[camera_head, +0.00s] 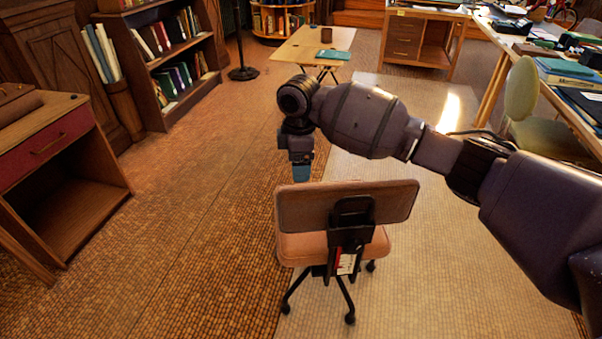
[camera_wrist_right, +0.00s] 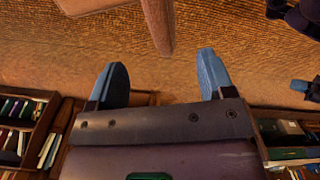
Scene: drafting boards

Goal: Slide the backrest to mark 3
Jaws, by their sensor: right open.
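The office chair has a tan backrest (camera_head: 398,200) above an orange-tan seat (camera_head: 300,250). A black upright bracket (camera_head: 352,220) runs down behind the backrest, with a red and white label strip (camera_head: 347,262) low on it. Any numbers on it are too small to read. My right gripper (camera_head: 302,172) points down just above the backrest's left top corner. In the right wrist view its two blue fingers (camera_wrist_right: 163,82) are spread, with nothing between them. The backrest's narrow edge (camera_wrist_right: 159,25) lies just beyond the fingertips. A blue tip at that view's right edge may be my left gripper (camera_wrist_right: 303,86).
A desk with a red drawer (camera_head: 45,146) stands at left, bookshelves (camera_head: 165,60) behind it. A low drafting table (camera_head: 310,47) is at the back. A pale green chair (camera_head: 521,90) and cluttered table are at right. The floor around the office chair is clear.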

